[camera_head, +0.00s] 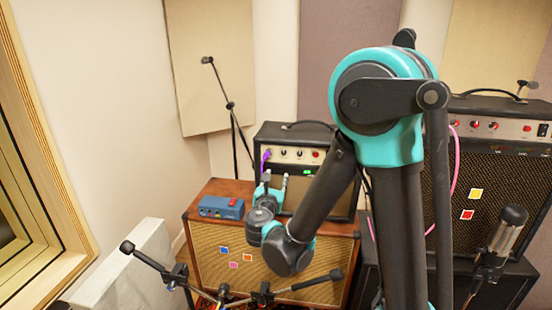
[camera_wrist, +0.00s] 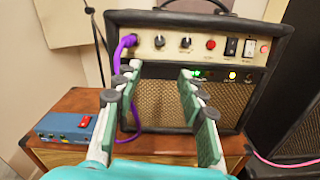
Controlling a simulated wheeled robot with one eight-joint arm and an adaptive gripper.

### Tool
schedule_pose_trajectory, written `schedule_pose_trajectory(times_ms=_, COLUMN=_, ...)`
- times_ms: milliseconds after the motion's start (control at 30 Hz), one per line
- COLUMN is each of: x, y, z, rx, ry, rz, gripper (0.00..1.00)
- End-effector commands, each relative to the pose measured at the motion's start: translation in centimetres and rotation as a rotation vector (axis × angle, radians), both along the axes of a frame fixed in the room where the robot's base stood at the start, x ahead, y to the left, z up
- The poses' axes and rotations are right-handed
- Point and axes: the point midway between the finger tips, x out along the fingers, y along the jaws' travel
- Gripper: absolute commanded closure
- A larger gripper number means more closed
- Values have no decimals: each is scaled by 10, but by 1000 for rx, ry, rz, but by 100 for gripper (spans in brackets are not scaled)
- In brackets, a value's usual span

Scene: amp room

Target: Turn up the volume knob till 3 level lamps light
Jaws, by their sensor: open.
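A small black amp (camera_wrist: 268,55) with a cream control panel stands ahead. Two dark knobs sit on the panel, a left knob (camera_wrist: 159,41) and a right knob (camera_wrist: 186,43); I cannot read which is volume. On the dark strip below, a green lamp (camera_wrist: 197,74) and a yellow lamp (camera_wrist: 232,75) glow, and a spot to their right looks dark. The exact number of lit lamps is too small to tell. My gripper (camera_wrist: 161,70) is open and empty, its fingertips in front of the amp, below the knobs in the wrist view. The amp also shows in the head view (camera_head: 346,205).
A purple cable (camera_wrist: 128,40) plugs in left of the knobs. A red round control (camera_wrist: 210,45) and rocker switches (camera_wrist: 231,46) lie right. A blue box (camera_wrist: 65,127) rests on the brown cabinet (camera_wrist: 88,102). A large amp (camera_head: 485,190) and microphone (camera_head: 509,230) stand right.

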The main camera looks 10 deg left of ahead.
Motion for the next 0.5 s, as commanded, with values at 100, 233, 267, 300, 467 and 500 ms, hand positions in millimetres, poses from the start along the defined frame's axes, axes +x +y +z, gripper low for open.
schedule_pose_trajectory(times_ms=100, x=7, y=1, z=1, rx=-10, ry=-5, rz=2, gripper=59)
schedule_pose_trajectory(times_ms=233, x=26, y=-1, z=1, rx=-8, ry=-3, rz=-2, gripper=59)
schedule_pose_trajectory(times_ms=267, x=32, y=-1, z=1, rx=-7, ry=-3, rz=-3, gripper=59)
schedule_pose_trajectory(times_ms=300, x=40, y=-1, z=0, rx=-7, ry=-4, rz=-2, gripper=59)
schedule_pose_trajectory(times_ms=467, x=72, y=-3, z=0, rx=-6, ry=-2, rz=-2, gripper=59)
schedule_pose_trajectory(times_ms=500, x=80, y=-3, z=0, rx=-6, ry=-2, rz=-2, gripper=59)
